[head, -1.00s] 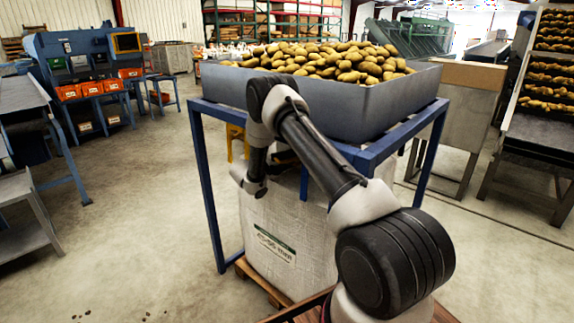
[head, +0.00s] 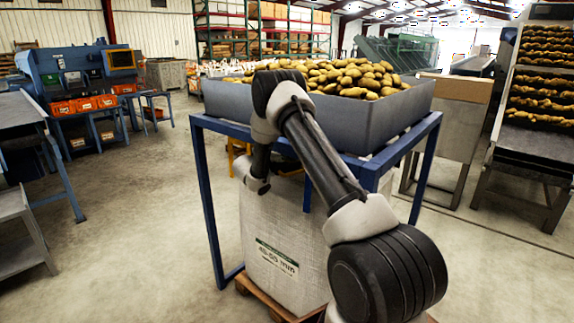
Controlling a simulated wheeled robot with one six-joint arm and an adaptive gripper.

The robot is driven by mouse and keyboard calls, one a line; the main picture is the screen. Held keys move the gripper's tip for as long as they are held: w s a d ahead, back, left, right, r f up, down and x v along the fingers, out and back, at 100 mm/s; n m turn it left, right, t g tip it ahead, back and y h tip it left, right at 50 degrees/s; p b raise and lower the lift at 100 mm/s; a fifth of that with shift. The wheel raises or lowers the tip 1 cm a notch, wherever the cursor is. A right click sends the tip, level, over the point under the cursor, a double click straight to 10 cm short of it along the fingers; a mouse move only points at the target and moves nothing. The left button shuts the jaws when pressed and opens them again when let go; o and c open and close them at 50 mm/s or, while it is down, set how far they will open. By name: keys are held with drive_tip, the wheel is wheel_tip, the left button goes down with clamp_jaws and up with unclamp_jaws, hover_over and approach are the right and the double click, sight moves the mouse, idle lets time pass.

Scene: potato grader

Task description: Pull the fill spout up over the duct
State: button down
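A white woven bulk bag (head: 262,222) with a "45-55 mm" label stands upright under the potato hopper (head: 275,112). My arm reaches over the hopper's near side and bends down to a wrist joint beside the bag's top left. My gripper lies beyond this wrist, hidden by the arm, so its fingers do not show. The bag's fill spout and the duct cannot be made out. They would lie in the shaded gap between bag and hopper, which my arm partly covers.
A blue frame (head: 208,205) carries the hopper, heaped with potatoes (head: 345,78). The bag stands on a wooden pallet (head: 262,296). A blue machine with orange bins (head: 82,105) is at left, a potato conveyor (head: 545,85) at right. The floor left of the frame is open.

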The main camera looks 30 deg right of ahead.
drive_tip(key=c, duration=1.5)
unclamp_jaws()
drive_tip(key=shift+r, duration=0.35)
drive_tip(key=shift+f, duration=0.1)
drive_tip(key=v, duration=1.2)
drive_tip(key=shift+w, duration=0.1)
drive_tip(key=shift+a, duration=0.1)
